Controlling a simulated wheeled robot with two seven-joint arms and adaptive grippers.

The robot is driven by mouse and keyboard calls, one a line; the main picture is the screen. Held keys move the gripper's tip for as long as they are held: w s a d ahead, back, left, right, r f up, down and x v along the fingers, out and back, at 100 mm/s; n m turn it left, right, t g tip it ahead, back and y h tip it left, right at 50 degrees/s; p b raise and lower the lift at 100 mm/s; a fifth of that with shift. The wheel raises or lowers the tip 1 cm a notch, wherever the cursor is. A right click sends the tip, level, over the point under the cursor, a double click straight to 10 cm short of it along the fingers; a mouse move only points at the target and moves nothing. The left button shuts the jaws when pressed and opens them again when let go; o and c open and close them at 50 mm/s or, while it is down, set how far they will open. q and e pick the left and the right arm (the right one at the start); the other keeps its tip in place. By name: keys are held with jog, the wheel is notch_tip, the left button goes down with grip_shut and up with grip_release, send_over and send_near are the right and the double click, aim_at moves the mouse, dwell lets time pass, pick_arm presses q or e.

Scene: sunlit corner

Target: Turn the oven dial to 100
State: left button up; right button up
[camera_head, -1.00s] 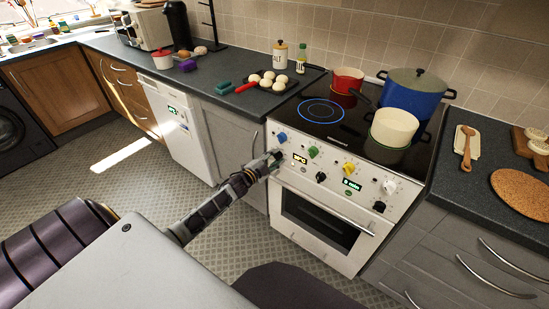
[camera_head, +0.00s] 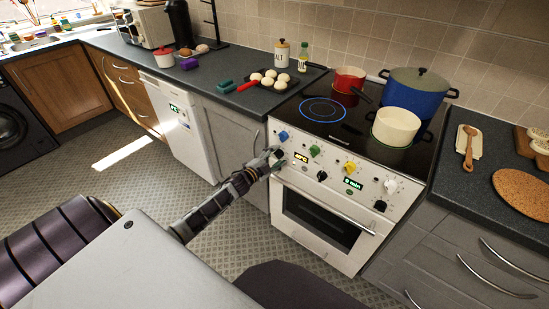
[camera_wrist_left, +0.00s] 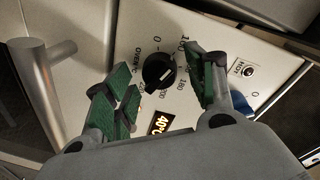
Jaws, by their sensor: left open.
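The oven (camera_head: 318,222) is white with a row of dials and small lit displays on its front panel. In the head view the gripper hides this dial. My right gripper is out of view.
The hob holds a red pan (camera_head: 348,82), a blue pot (camera_head: 414,98) and a cream pot (camera_head: 396,125). A blue knob (camera_head: 282,136) sits close above my left gripper. The oven handle (camera_head: 325,206) runs below the panel. Floor in front is clear.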

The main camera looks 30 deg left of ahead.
pick_arm(q)
jog(key=s+a, duration=0.1)
jog(key=s, duration=1.1)
jog(key=shift+a+r, duration=0.25)
jog(key=shift+r, duration=0.05)
dwell(0.5)
dwell(0.7)
